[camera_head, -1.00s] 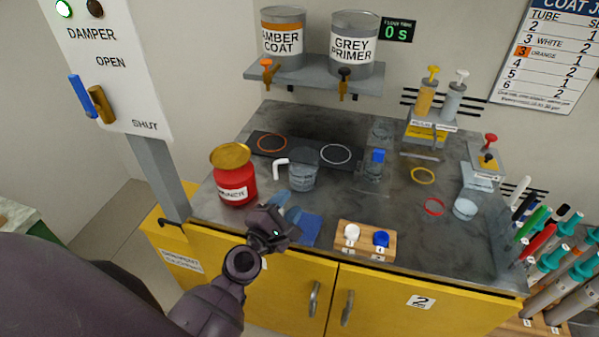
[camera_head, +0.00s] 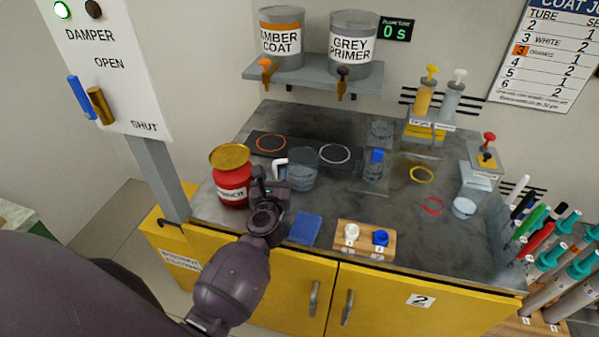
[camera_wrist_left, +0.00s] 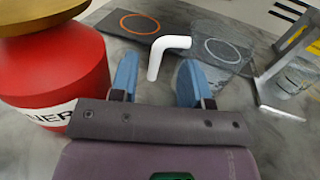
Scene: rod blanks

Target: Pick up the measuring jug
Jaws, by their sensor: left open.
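The measuring jug (camera_head: 303,171) is a clear vessel with a white angled handle, standing upright on the grey worktop (camera_head: 330,206). In the left wrist view its white handle (camera_wrist_left: 156,62) shows just beyond and between my fingertips, and its clear body (camera_wrist_left: 222,58) is to the right. My left gripper (camera_head: 271,181) is low at the jug's handle side, between the jug and the red thinner can. In the left wrist view my left gripper (camera_wrist_left: 158,82) has its blue fingers apart with nothing held. My right gripper is not in view.
The red thinner can (camera_head: 232,183) with its golden lid stands close on the left of my left gripper. A blue cloth (camera_head: 305,229) and a wooden block with white and blue knobs (camera_head: 365,240) lie at the front.

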